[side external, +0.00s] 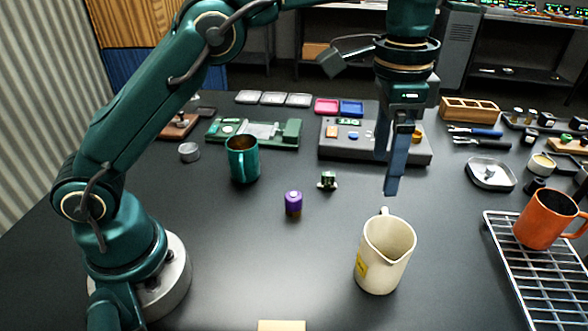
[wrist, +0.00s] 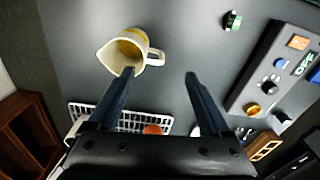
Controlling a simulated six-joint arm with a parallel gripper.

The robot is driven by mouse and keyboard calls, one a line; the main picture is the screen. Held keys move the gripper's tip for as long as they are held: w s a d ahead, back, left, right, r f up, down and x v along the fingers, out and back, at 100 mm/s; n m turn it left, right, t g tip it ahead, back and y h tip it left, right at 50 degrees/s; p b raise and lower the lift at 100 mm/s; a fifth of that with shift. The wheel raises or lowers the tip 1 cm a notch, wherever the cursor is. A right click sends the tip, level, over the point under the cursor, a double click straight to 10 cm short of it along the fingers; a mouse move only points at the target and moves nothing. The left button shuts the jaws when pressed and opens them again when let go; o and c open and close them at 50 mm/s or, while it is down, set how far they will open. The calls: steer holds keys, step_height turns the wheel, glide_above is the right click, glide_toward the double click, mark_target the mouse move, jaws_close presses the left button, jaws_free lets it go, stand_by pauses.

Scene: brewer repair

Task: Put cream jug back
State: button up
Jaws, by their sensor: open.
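The cream jug (side external: 385,255) stands upright on the dark table, with a yellow label on its side and its handle at the back. In the wrist view the jug (wrist: 112,58) is at upper left, its handle pointing right. My gripper (side external: 392,190) is open and empty, above and just behind the jug in the side view. In the wrist view my gripper (wrist: 159,74) has its left fingertip overlapping the jug's lower edge in the picture, and the handle lies just beyond the gap between the fingers. I cannot see any contact.
A wire rack (side external: 510,270) at right carries an orange mug (side external: 546,218). A teal mug (side external: 243,160), a purple cylinder (side external: 293,203) and a small green part (side external: 327,181) stand left of the jug. A grey control panel (side external: 345,143) lies behind. The table around the jug is clear.

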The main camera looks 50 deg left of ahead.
steer(key=s+a+r+n+t, duration=0.2)
steer(key=s+a+r+n, duration=0.25)
steer(key=s+a, duration=0.25)
steer(key=s+a+f+n+t, duration=0.1)
steer(key=s+a+f, duration=0.1)
steer(key=s, duration=0.3)
steer(key=s+a+f+n+t, duration=0.2)
steer(key=s+f, duration=0.1)
steer(key=s, duration=0.2)
steer(key=shift+s+a, duration=0.2)
steer(key=shift+s, duration=0.15)
